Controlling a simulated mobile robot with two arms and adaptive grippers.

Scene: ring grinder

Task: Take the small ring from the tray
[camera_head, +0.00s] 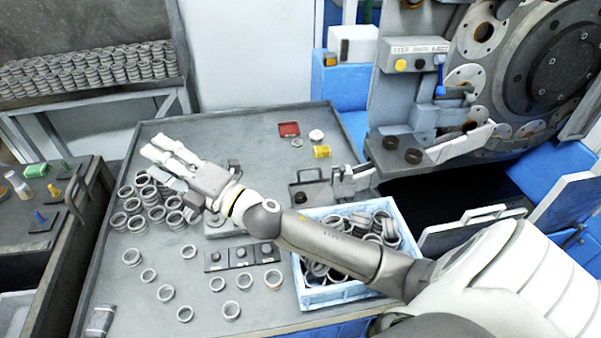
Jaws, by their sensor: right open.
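Small grey metal rings lie loose on the grey table, such as one ring (188,252) and another ring (232,310). A heap of rings (128,205) stands at the table's left. A light-blue tray (330,294) holds many rings and is partly hidden under my right arm. I cannot tell which ring is the small one. My right gripper (152,149) is open and empty, above the table's left side, up and right of the heap. Its arm comes in from the right. My left gripper is not in view.
The rimmed grey table (230,135) has free room at its back. Three dark blocks (241,257) stand at its middle. A red tray (289,129) and a yellow item (321,152) lie farther back. The grinder (545,60) stands at the right.

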